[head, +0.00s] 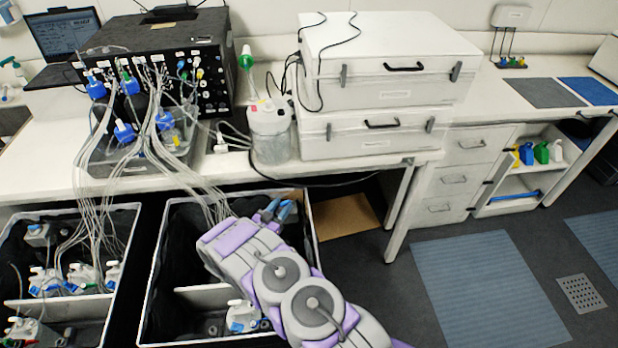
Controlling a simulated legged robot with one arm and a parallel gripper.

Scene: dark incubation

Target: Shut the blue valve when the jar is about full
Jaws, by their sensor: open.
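A clear jar with a white lid (270,140) stands on the bench left of the white cases; its fill level is hard to read. Several blue valve-like fittings hang among clear tubes before the black unit, including an upper left one (95,87), an upper middle one (130,86), a lower one (124,131) and a right one (164,120). I cannot tell which is the task's valve. My gripper (276,210), with two blue fingertips apart, is open over the right bin, below the bench edge, away from the fittings.
The black unit (205,62) and a laptop (70,35) stand at the back left. Stacked white cases (375,135) fill the middle bench. Tubes run down into the left bin (120,215) and right bin (150,290), which hold white bottles. Floor is clear at right.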

